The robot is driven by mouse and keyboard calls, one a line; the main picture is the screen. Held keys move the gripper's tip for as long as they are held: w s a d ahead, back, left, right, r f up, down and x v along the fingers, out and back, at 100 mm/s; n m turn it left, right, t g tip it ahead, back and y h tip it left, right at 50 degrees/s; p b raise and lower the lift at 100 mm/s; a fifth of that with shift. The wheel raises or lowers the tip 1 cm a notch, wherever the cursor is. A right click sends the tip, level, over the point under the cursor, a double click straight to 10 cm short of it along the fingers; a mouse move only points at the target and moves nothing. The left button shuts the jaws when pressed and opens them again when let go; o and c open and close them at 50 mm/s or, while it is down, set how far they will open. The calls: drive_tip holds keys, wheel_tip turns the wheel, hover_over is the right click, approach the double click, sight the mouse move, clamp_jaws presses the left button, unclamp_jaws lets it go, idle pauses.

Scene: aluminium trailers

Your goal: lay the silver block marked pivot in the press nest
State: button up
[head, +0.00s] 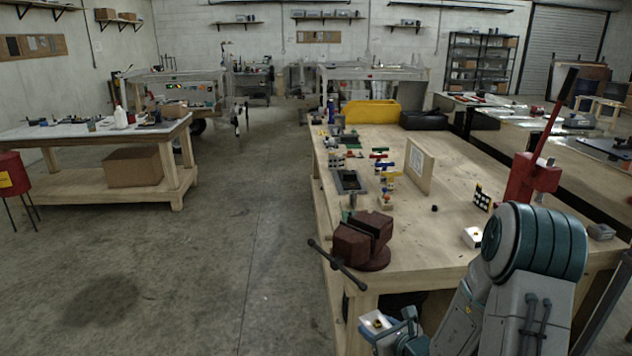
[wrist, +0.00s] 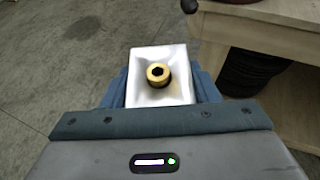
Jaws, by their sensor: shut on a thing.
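My gripper (head: 388,328) is shut on a pale silver, square block (wrist: 145,60) with a round brass piece in its middle. The held block also shows in the head view (head: 374,321), in the air off the workbench's near edge. No marking is readable on it. A red press (head: 533,177) with a long lever stands at the bench's right side, well away from my gripper. A similar pale piece with a yellowish centre (head: 472,237) sits on the bench before the press. I cannot tell whether it is the nest. My arm covers part of that area.
A dark red vise (head: 362,240) with a bar handle stands at the workbench's (head: 445,268) near left corner, close to my gripper. An upright wooden board (head: 419,165) and several small coloured parts stand further back. The bench middle is mostly clear.

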sight(375, 319)
drive_tip(key=shift+m+t+h, duration=0.5)
drive_tip(key=shift+m+h, duration=0.4)
drive_tip(key=r, duration=0.3)
drive_tip(key=w+r, duration=0.1)
drive_tip(key=r, duration=0.5)
drive_tip(key=shift+w+a+r, duration=0.1)
drive_tip(key=shift+w+r, duration=0.1)
drive_tip(key=shift+w, duration=0.1)
drive_tip(key=shift+a+r, duration=0.1)
drive_tip(key=shift+r, duration=0.15)
drive_tip(key=shift+s, duration=0.1)
